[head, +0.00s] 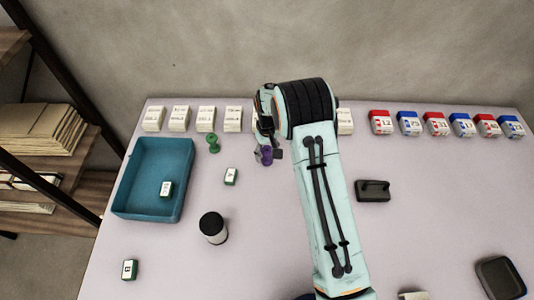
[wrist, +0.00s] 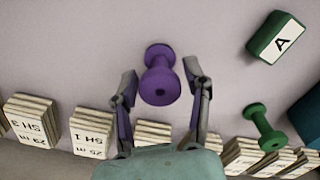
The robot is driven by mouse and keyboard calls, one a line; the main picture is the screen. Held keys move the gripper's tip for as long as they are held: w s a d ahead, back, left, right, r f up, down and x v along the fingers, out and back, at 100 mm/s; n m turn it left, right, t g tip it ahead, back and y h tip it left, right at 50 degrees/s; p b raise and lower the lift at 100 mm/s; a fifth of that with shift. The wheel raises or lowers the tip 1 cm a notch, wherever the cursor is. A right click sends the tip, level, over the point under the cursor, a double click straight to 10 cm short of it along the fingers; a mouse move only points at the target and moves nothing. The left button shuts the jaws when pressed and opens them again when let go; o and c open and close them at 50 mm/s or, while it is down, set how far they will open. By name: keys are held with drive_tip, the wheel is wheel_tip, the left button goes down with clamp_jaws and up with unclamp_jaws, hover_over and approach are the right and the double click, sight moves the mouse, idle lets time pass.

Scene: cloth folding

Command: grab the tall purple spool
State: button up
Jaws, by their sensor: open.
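The purple spool (wrist: 160,76) stands on the table between the open fingers of my gripper (wrist: 160,92) in the wrist view. Its wide end flanges and narrow waist show, and I see a gap on each side between it and the fingers. In the head view the purple spool (head: 266,155) is partly hidden by my gripper (head: 268,150), which is at the back of the table near the row of white blocks. A short green spool (head: 213,143) stands to the left; it also shows in the wrist view (wrist: 263,124).
White labelled blocks (head: 205,118) and red and blue blocks (head: 436,123) line the back edge. A teal tray (head: 125,200) holding a green-white block is at left. A black-capped cylinder (head: 213,228) and a dark block (head: 373,191) stand nearer. Another green-white block (head: 231,176) lies near the gripper.

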drive_tip(key=shift+f, duration=0.4)
drive_tip(key=c, duration=0.8)
drive_tip(key=shift+o, duration=0.2)
drive_tip(key=shift+r, duration=0.1)
